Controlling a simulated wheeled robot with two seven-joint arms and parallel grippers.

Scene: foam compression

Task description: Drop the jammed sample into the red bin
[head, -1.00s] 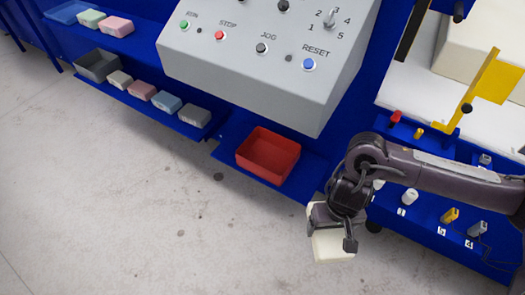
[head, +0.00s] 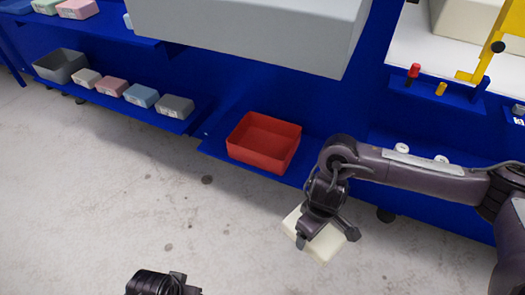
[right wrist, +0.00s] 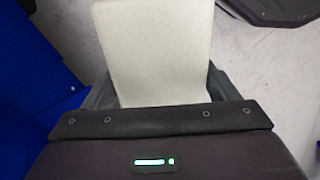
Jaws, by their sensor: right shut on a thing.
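The sample is a cream-white foam block (head: 328,245), held in my right gripper (head: 322,240) in front of the blue bench. In the right wrist view the block (right wrist: 155,50) stands out between the jaws of the right gripper (right wrist: 158,92), which are shut on it. The red bin (head: 264,143) is open-topped and sits on a blue shelf, up and left of the gripper in the head view. Its visible inside looks empty. The block is outside the bin and apart from it. Part of my left arm (head: 162,283) shows at the bottom edge; its fingertips are not clearly seen.
A blue shelf at the left holds a grey bin (head: 60,66) and several foam blocks, including a blue one (head: 141,95) and a grey one (head: 175,106). A grey console box (head: 270,35) overhangs above the red bin. The floor (head: 120,200) in front is clear.

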